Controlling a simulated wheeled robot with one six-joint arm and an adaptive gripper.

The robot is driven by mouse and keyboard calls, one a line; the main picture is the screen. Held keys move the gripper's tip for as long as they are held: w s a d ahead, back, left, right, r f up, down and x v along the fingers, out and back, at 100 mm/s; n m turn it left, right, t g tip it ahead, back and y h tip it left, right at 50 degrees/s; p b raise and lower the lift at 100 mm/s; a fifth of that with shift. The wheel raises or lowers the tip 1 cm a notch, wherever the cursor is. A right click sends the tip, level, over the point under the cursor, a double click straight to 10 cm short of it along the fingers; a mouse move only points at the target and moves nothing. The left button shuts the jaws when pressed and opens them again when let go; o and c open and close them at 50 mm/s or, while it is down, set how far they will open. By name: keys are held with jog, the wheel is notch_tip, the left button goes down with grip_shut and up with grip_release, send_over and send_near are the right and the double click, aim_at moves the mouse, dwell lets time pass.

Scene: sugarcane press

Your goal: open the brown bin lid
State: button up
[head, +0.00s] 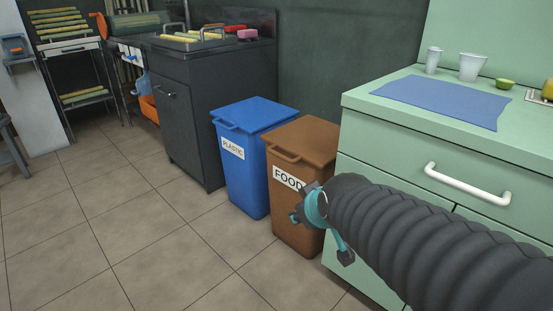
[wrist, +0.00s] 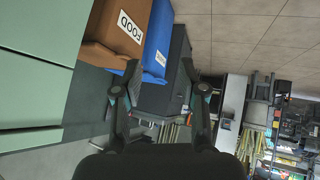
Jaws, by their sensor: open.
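The brown bin (head: 289,236) stands on the floor with a white "FOOD" label on its front. Its brown lid (head: 308,138) is down, with a handle bar (head: 283,155) along the front edge. My gripper (head: 318,226) is open and empty, in front of the bin and lower than the lid in the picture, hiding part of its front and label. In the wrist view my gripper (wrist: 160,78) shows both fingers spread with nothing between them.
A blue "PLASTIC" bin (head: 246,180) stands close to the left of the brown bin. A green counter (head: 365,170) with a white drawer handle (head: 467,184) stands close to the right. A dark cabinet (head: 190,130) is farther left. The tiled floor (head: 130,225) at left is clear.

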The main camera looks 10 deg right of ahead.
jog(key=w+a+f+n+t+b, duration=0.1)
jog(key=w+f+n+t, duration=0.15)
jog(key=w, duration=0.65)
jog(key=w+f+n+t+b, duration=0.15)
jog(key=w+n, duration=0.25)
jog(key=w, duration=0.4)
jog(key=n+t+h+b, duration=0.1)
jog(key=n+t+h, duration=0.2)
jog(key=n+t, duration=0.35)
send_near(282, 157)
jog(key=w, duration=0.3)
jog(key=w+d, duration=0.1)
jog(key=w, duration=0.3)
jog(key=w+r, duration=0.1)
jog(key=w, duration=0.2)
jog(key=shift+w+d, duration=0.15)
jog(key=shift+w, duration=0.25)
jog(key=shift+c, duration=0.2)
grip_shut()
